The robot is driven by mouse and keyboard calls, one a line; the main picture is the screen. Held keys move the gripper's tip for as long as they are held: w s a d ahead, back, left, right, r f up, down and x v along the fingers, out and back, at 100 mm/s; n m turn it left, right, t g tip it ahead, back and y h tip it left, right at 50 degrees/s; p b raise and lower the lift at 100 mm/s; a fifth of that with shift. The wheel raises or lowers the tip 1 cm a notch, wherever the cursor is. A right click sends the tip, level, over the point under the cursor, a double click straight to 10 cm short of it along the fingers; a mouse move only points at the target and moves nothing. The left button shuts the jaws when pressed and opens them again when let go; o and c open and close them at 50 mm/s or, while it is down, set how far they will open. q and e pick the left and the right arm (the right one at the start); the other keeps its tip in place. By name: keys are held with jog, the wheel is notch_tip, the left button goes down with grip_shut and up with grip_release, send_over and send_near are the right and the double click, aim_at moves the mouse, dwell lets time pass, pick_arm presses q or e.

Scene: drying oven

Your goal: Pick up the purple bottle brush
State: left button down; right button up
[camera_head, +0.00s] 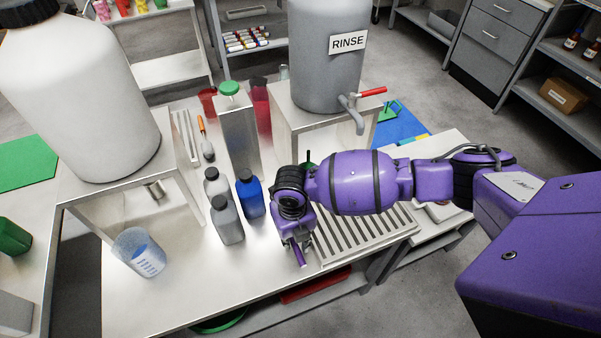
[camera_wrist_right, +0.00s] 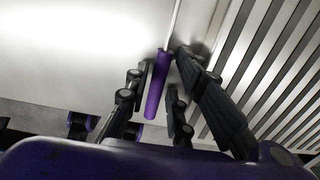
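The purple bottle brush (camera_wrist_right: 158,85) shows in the right wrist view as a purple handle with a thin pale rod running up from it. It lies beside the slatted drainer, and its far end is out of frame. My right gripper (camera_wrist_right: 163,66) is open around the handle, one finger on each side, with narrow gaps visible. In the head view, the handle's end (camera_head: 302,258) sticks out below my right gripper (camera_head: 296,243), which hides most of the brush. My left gripper is in neither view.
A grey and a blue bottle (camera_head: 250,195) stand left of my right gripper, with a frosted beaker (camera_head: 138,253) farther left. The slatted drainer (camera_head: 375,238) is to the right. A grey RINSE tank (camera_head: 325,70) with a red-handled tap stands behind. The steel table front (camera_head: 200,285) is clear.

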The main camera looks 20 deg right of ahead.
jog(key=shift+w, duration=0.1)
jog(key=shift+c, duration=0.5)
grip_shut()
jog(key=shift+r, duration=0.1)
